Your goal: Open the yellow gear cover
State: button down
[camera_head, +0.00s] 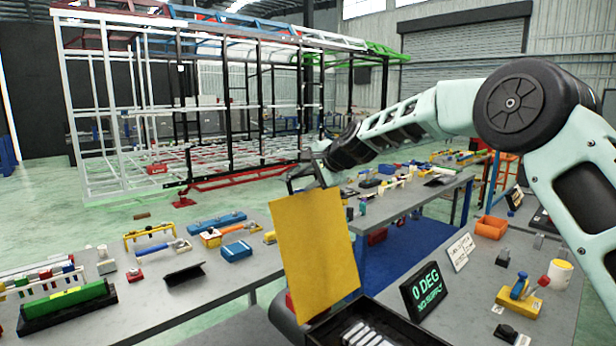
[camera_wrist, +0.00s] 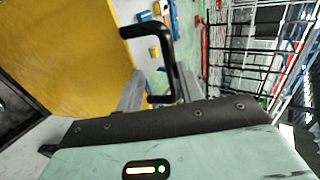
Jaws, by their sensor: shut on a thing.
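The yellow gear cover (camera_head: 318,250) is a flat panel standing steeply up from the rear of a black box (camera_head: 375,325) in the head view. It fills the upper left of the wrist view (camera_wrist: 70,50). A black handle (camera_wrist: 165,50) at the cover's edge shows between the grey fingers in the wrist view. My gripper (camera_head: 308,178) is at the cover's top edge, shut on this handle; it also shows in the wrist view (camera_wrist: 158,85). The box is open at the top and holds several pale bars. Its lower part is cut off by the frame.
A display reading "0 DEG" (camera_head: 425,290) stands right of the box, near a white sign (camera_head: 459,252) and an orange bin (camera_head: 491,227). Workbenches with small parts (camera_head: 180,272) lie left and behind. A large trailer frame (camera_head: 200,110) stands beyond.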

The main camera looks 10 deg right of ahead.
notch_tip(320, 180, down, 2)
jog(key=shift+s+d, duration=0.1)
jog(key=shift+s, duration=0.05)
jog(key=c, duration=1.5)
grip_release()
jog(key=shift+o, duration=0.2)
jog(key=r+b+v, duration=0.1)
jog(key=b+v, duration=0.6)
jog(key=v, duration=1.1)
jog(key=shift+w+a+r, duration=0.25)
jog(key=shift+w, duration=0.05)
